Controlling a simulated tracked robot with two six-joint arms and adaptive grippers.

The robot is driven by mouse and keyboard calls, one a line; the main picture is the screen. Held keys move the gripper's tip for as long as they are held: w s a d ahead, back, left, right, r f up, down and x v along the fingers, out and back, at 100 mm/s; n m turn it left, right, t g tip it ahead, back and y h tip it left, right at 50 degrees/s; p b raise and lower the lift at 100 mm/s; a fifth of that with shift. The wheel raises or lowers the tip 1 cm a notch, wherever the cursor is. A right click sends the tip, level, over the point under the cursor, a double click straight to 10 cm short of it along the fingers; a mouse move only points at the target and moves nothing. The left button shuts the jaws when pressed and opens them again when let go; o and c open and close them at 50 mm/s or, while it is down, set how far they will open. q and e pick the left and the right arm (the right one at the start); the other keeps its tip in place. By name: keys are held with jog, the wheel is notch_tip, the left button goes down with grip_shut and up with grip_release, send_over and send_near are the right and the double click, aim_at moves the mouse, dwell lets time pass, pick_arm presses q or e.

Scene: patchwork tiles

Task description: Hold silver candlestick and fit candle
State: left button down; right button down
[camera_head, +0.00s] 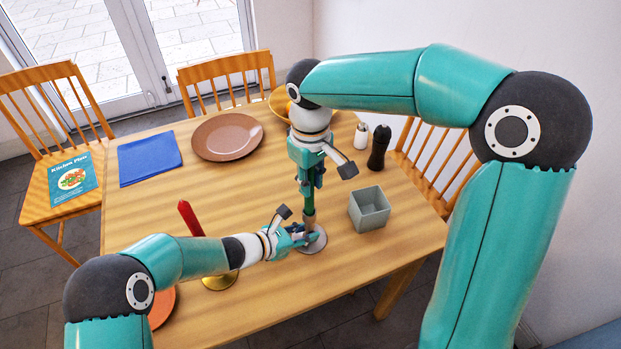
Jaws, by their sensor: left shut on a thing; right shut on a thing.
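The silver candlestick (316,245) stands on the wooden table near its front, its round base showing. My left gripper (303,236) is shut on its stem from the left and hides much of it. A dark green candle (309,203) is upright directly above the candlestick. My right gripper (307,181) points down from above and is shut on this candle. The candle's lower end is close to the candlestick's top by the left gripper; I cannot tell whether it sits in the socket.
A red candle (190,218) stands in a brass candlestick (221,281) behind my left forearm. A grey-green square box (369,209) is to the right. A pepper mill (379,147), white shaker (361,135), brown plate (227,137) and blue napkin (149,158) are farther back.

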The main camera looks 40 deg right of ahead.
jog(key=c, duration=0.9)
grip_release()
jog(key=shift+c, duration=0.2)
jog(key=shift+r, duration=0.1)
notch_tip(320, 180, up, 12)
jog(key=shift+f, duration=0.15)
jog(key=shift+w+r, duration=0.1)
jog(key=shift+r, duration=0.2)
notch_tip(320, 180, up, 6)
jog(key=r, duration=0.1)
jog(key=s+d, duration=0.6)
jog(key=d, duration=0.6)
jog(key=shift+f, duration=0.35)
